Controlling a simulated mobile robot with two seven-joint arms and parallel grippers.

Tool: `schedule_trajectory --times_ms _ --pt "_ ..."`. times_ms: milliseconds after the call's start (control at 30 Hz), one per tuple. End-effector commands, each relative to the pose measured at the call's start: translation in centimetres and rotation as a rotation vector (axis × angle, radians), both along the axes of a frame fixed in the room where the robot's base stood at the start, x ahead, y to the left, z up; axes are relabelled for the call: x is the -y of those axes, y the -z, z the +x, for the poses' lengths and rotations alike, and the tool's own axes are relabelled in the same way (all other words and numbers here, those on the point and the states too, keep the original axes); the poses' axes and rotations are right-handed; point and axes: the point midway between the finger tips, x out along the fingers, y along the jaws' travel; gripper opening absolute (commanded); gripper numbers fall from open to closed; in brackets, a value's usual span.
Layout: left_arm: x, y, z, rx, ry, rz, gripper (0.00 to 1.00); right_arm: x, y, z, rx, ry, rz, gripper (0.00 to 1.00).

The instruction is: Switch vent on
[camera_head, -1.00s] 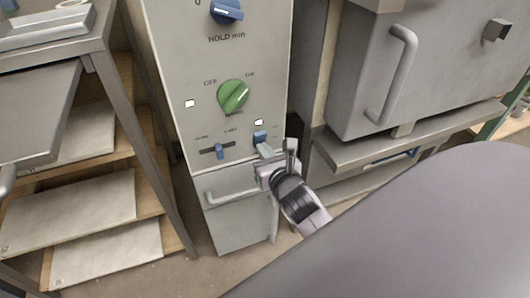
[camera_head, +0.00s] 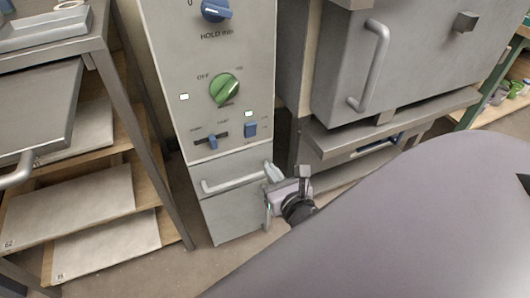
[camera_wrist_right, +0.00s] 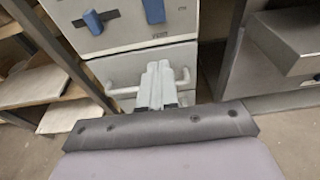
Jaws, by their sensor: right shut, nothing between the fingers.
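The grey control panel (camera_head: 208,75) has a blue rocker switch (camera_head: 250,130) at its lower right, under a small white lit square (camera_head: 249,114). A label beside the switch is too small to read, so I cannot tell whether it marks the vent or which way the switch is set. The blue switch also shows at the top of the right wrist view (camera_wrist_right: 153,11). My right gripper (camera_head: 273,173) is shut and empty, below the switch and apart from it, near the drawer front. Its fingers show in the right wrist view (camera_wrist_right: 158,84). My left gripper is not in view.
A green knob (camera_head: 225,90), a blue slider (camera_head: 212,142) and a blue dial (camera_head: 216,10) share the panel. A drawer handle (camera_head: 232,184) juts out below. A grey kiln-like box (camera_head: 345,60) stands right; a rack with boards (camera_head: 75,205) stands left.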

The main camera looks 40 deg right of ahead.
Motion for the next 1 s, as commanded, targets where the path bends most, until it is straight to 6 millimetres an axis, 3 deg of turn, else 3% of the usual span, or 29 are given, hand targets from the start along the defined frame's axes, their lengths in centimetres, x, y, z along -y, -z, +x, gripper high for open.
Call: schedule_trajectory --times_ms 100,300,1000 --pt "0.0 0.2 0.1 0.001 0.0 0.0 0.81 -0.4 0.4 -1.7 -0.002 0.001 0.001 0.0" --pt "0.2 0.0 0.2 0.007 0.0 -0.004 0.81 -0.7 0.4 -3.0 0.001 0.0 0.0 0.0" --pt "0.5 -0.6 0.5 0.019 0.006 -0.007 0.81 -0.8 0.4 -3.2 0.002 0.001 0.008 0.0"
